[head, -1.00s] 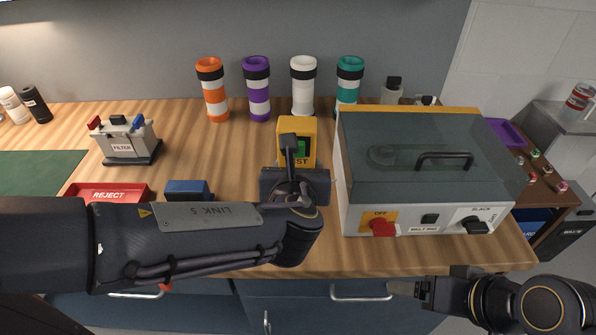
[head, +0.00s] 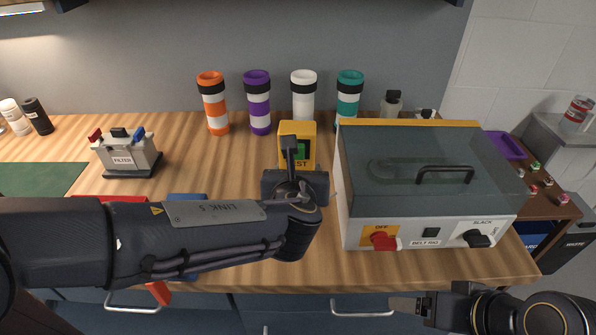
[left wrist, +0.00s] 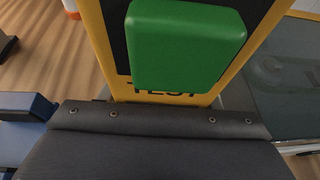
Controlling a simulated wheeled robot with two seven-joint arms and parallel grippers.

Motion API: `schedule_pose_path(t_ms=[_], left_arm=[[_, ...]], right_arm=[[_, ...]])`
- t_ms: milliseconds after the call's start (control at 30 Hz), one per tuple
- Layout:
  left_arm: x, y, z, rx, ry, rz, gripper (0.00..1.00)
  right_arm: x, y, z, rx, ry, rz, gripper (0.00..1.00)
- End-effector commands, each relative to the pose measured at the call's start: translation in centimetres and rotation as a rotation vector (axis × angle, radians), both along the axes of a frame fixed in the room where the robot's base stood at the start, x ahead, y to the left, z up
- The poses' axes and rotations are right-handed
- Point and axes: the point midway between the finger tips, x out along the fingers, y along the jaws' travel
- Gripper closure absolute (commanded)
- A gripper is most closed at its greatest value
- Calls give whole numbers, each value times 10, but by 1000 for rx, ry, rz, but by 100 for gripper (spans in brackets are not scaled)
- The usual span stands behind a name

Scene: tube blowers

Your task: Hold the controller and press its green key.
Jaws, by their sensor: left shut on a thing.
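The controller (head: 312,130) is a yellow, upright box with a dark face, a green key (head: 301,148) and the word TEST below it. It is left of the belt rig in the head view. In the left wrist view, the green key (left wrist: 187,45) is large, just beyond my gripper's dark body. My left gripper (head: 294,172) is at the controller's near side and shut on it; its own body hides the fingertips and the controller's lower part. My right gripper (head: 412,304) is low at the right, in front of the counter, apart from everything; its finger gap is unclear.
The belt rig (head: 420,236), with a clear lid, stands close right of the controller. Several coloured tubes (head: 258,105) stand behind. A filter block (head: 125,155) and a green mat (head: 40,178) are at left. My left arm covers most of a red tray (head: 125,198) and a blue block (head: 187,196).

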Motion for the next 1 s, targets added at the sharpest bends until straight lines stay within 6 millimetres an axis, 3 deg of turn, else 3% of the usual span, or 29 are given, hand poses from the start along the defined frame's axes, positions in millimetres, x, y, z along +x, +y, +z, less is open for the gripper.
schedule_pose_path(t_ms=[1000], left_arm=[[0,0,-22,0,-1,-1,74]], right_arm=[[0,0,-21,0,0,0,18]])
